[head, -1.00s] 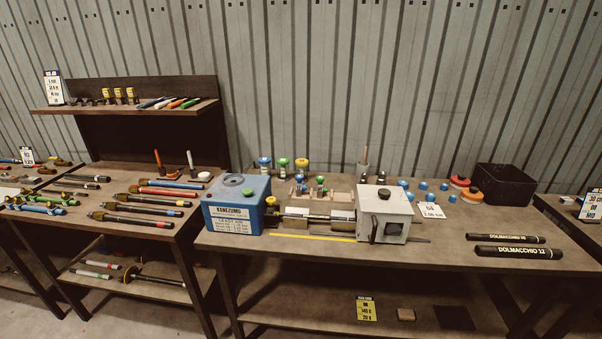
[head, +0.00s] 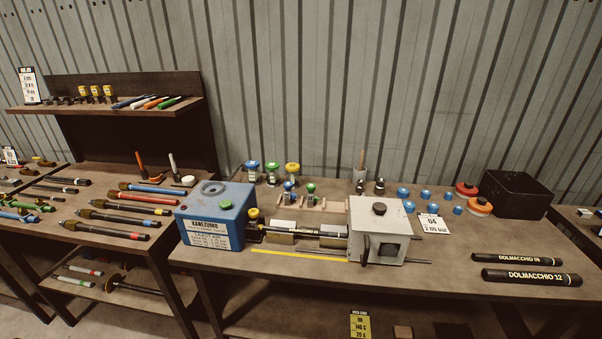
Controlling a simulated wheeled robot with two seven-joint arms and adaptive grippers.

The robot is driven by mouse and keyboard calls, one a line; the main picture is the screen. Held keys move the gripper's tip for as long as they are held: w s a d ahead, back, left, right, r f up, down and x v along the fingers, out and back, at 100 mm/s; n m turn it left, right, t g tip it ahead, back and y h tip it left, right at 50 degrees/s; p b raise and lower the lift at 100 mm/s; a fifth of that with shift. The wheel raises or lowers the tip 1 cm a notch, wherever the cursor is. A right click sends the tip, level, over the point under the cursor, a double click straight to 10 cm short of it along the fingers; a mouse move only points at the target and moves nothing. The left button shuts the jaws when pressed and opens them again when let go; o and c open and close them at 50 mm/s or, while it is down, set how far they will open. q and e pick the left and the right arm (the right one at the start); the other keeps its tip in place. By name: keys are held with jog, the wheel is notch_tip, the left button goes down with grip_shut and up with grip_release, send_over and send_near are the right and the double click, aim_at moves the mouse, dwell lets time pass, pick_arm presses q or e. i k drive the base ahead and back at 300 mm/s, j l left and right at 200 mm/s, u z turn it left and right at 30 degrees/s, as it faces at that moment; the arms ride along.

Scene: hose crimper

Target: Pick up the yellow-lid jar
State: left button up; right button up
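The yellow-lid jar (head: 292,174) stands upright at the back of the workbench, near the corrugated wall. It is at the right end of a short row with a green-lid jar (head: 271,175) and a blue-lid jar (head: 252,172). The row is behind the crimping machine, between its blue box (head: 215,216) and its pale grey box (head: 380,230). The jar's upper part and yellow lid show clearly. Neither of my grippers is in the head view.
A wooden holder (head: 312,204) with small coloured-top pieces stands in front of the jars. Blue caps (head: 426,194), orange-red discs (head: 479,206) and a black bin (head: 516,193) are at the right. Black hoses (head: 530,277) lie near the front right. A tool shelf (head: 125,110) stands left.

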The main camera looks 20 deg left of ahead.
aim_at(292, 168)
jog(key=i+l, duration=0.1)
jog(key=i, duration=0.5)
jog(key=i+l+z, duration=0.15)
jog(key=i, duration=0.4)
